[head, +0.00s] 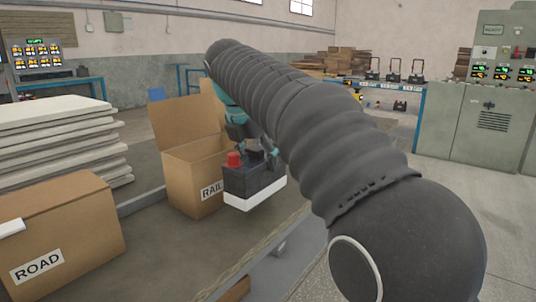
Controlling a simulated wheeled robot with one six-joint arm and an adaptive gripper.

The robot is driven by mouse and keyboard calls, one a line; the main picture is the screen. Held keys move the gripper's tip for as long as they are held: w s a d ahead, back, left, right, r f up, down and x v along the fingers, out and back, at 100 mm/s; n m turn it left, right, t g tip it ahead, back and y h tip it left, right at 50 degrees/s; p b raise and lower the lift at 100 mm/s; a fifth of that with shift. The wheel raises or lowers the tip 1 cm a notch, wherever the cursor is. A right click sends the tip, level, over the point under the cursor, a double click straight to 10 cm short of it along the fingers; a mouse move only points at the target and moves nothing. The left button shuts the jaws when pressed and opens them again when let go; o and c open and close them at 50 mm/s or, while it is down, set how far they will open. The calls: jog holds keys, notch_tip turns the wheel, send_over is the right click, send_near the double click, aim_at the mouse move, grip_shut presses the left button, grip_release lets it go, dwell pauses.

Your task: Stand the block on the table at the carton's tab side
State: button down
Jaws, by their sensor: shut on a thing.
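My gripper (254,148), partly hidden by my own dark arm, is shut on a dark grey block (252,182) with a red cap and a white lower band. The block is upright, in front of and to the right of an open brown carton (182,168) marked RAIL. It overlaps that carton's right edge in the picture, and its underside seems to be above the grey table (165,252). A second brown carton (75,230), marked ROAD, stands at the front left with a white piece at its left edge. I cannot tell which side is the tab side.
A stack of pale boards (55,140) stands behind the ROAD carton. The table between the two cartons and in front of them is clear. The table's edge runs below and right of the block. Grey cabinets (480,125) stand far right.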

jog(key=shift+f+b, duration=0.6)
jog(key=shift+f, duration=1.25)
jog(key=shift+c, duration=0.8)
grip_release()
jog(key=shift+f, duration=0.2)
